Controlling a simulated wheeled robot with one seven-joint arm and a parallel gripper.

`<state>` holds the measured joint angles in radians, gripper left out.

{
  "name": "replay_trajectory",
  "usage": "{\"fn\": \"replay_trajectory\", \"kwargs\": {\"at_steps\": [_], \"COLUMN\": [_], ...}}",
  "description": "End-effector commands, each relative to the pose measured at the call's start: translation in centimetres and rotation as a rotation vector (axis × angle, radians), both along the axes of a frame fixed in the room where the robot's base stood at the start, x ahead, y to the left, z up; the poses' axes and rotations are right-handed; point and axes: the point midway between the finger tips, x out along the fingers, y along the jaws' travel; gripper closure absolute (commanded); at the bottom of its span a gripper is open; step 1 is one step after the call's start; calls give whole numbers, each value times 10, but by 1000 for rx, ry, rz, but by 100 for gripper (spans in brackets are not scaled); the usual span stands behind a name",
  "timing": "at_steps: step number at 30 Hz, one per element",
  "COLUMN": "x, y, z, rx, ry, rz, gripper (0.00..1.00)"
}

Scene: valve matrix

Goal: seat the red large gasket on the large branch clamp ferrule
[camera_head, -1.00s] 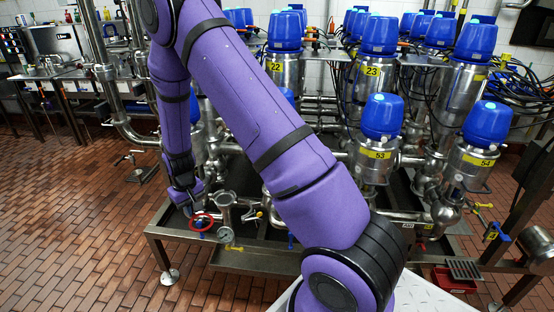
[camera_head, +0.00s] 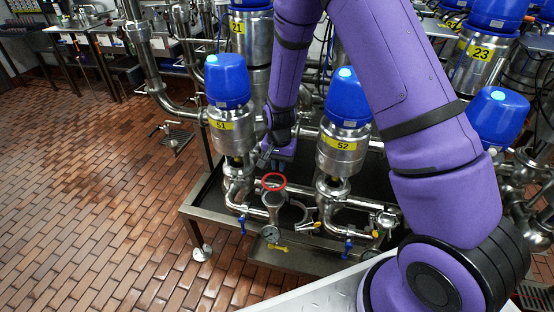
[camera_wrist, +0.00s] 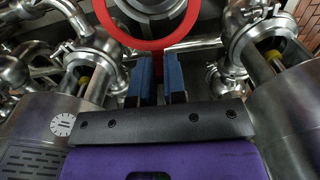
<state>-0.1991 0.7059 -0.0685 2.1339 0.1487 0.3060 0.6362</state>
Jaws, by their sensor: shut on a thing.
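The red large gasket (camera_head: 274,182) is a flat ring. In the head view it lies level over the top of a short upright metal stub (camera_head: 272,200), which looks like the branch clamp ferrule, between valves 51 and 52. My gripper (camera_head: 278,158) is at the ring's far edge. In the wrist view the blue fingers (camera_wrist: 158,62) are shut on the near rim of the gasket (camera_wrist: 143,44). Round metal of the ferrule (camera_wrist: 150,6) shows through the ring. I cannot tell whether the gasket touches the ferrule.
Valve 51 (camera_head: 229,115) stands close on the left, valve 52 (camera_head: 343,140) close on the right. A gauge (camera_head: 270,234) is in front of the stub. An open clamp-like ring (camera_head: 303,212) is to its right. Open tiled floor (camera_head: 100,200) is at left.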

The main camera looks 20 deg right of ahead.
Motion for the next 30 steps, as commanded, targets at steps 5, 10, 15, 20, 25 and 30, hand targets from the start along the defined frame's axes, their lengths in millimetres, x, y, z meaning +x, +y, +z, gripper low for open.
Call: {"fn": "replay_trajectory", "kwargs": {"at_steps": [5,10,15,20,25,30], "x": [0,-1,-1,-1,-1,-1], "y": [0,0,0,0,0,0], "z": [0,-1,-9,-17,-26,-34], "rx": [0,0,0,0,0,0], "ry": [0,1,3,1,3,1], "rz": [1,2,2,2,2,1], "gripper": [100,100,100,100,100,100]}}
